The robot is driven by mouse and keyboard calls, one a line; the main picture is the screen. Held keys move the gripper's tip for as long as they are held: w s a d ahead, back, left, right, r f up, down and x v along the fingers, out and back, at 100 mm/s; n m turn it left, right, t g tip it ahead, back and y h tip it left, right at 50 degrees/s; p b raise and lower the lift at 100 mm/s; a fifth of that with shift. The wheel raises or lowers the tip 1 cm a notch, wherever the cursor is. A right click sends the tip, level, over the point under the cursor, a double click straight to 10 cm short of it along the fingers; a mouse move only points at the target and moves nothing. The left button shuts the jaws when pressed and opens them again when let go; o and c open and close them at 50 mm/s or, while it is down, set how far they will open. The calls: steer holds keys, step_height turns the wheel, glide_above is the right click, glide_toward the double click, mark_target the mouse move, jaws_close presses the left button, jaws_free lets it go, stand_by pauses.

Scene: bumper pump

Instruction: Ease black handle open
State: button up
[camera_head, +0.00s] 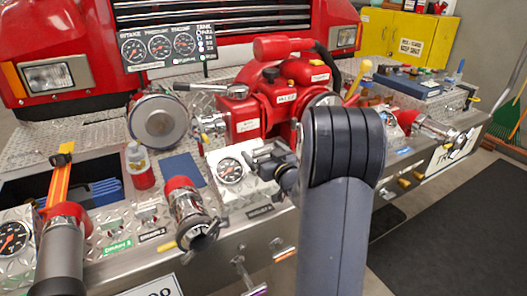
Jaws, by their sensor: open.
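A metal lever with a black end (182,87) sticks out leftward from the red pump (246,118). It is the black handle I can make out best, though I cannot be sure it is the task's one. My arm's large grey link covers the area right of the gripper, and the fingertips are small and hard to make out.
Capped pipe outlets (190,212) stick out along the bumper (225,250). A large round cap (158,122) stands left of the pump. A bottle (139,165) and an open bin with blue hoses (105,190) are at left.

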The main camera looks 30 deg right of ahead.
steer(key=shift+w, duration=0.25)
steer(key=c, duration=1.4)
steer(key=r+p, duration=0.1)
steer(key=s+r, duration=0.1)
steer(key=r, duration=0.1)
steer(key=s+r+p, duration=0.1)
steer(key=shift+s+r+p, duration=0.25)
steer(key=shift+p, duration=0.05)
steer(key=shift+f, duration=0.1)
